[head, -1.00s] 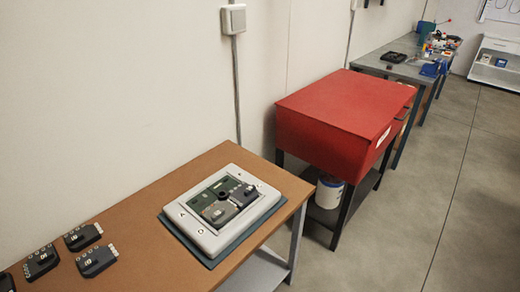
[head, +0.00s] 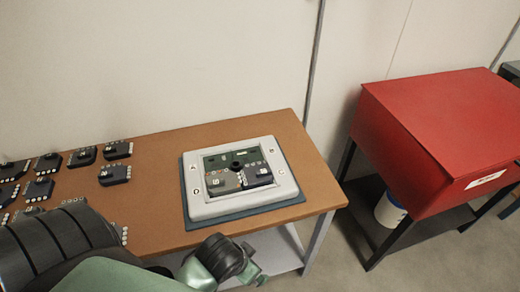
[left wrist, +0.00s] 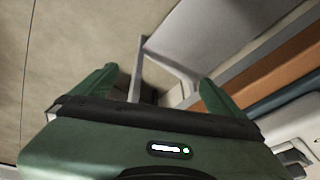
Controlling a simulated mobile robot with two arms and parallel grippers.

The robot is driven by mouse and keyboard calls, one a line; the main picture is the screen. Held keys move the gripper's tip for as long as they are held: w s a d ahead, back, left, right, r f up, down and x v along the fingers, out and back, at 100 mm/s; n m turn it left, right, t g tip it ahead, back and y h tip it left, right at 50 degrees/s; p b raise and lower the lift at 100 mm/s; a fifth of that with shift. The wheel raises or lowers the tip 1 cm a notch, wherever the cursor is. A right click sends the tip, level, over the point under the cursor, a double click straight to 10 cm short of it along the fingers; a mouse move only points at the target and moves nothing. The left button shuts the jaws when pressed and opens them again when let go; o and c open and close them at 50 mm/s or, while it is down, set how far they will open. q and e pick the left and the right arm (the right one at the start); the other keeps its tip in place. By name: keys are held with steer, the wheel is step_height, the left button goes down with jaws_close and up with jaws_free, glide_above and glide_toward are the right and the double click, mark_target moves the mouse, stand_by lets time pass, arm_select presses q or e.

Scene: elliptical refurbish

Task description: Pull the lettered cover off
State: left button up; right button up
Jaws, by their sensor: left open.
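A pale grey frame-shaped cover (head: 193,205) with small letters at its corners lies flat on a blue-grey mat (head: 240,216) on the brown table. Inside its opening are a green board (head: 217,160), a black round knob (head: 237,166) and two modules, one grey (head: 221,184) and one dark (head: 258,176). My left arm comes in at the bottom of the head view, in front of the table. My left gripper (left wrist: 158,76) is open and empty, with the table edge and part of the cover (left wrist: 300,125) to its right in the left wrist view. My right gripper is not in view.
Several dark modules (head: 116,175) lie on the left of the brown table (head: 160,215). A red cabinet (head: 440,130) on dark legs stands to the right, with a white bucket (head: 389,210) below. Open floor lies between.

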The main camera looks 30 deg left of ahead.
arm_select(q)
steer(key=w+d+r+m+t, duration=0.1)
steer(key=w+r+m+t, duration=0.95)
steer(key=w+r, duration=1.3)
steer(key=w+d+r+m+t+h, duration=0.3)
steer(key=d+r+m+t+h, duration=0.1)
steer(key=d+r+m+h, duration=0.6)
steer(key=s+d+f+m+g+h, duration=0.1)
steer(key=d+m+g+h, duration=0.35)
steer(key=m, duration=0.25)
steer(key=m+g+y, duration=1.4)
steer(key=m, duration=0.1)
glide_above(259, 168)
steer(key=s+d, duration=0.1)
steer(key=shift+n, duration=0.25)
steer(key=f, duration=1.5)
steer(key=shift+s+d+f, duration=0.1)
steer(key=shift+d+f, duration=0.1)
steer(key=shift+f, duration=0.2)
steer(key=shift+a+f, duration=0.1)
steer(key=shift+a, duration=0.2)
step_height(259, 168, down, 8)
steer(key=shift+r+p, duration=0.25)
steer(key=shift+p, duration=0.7)
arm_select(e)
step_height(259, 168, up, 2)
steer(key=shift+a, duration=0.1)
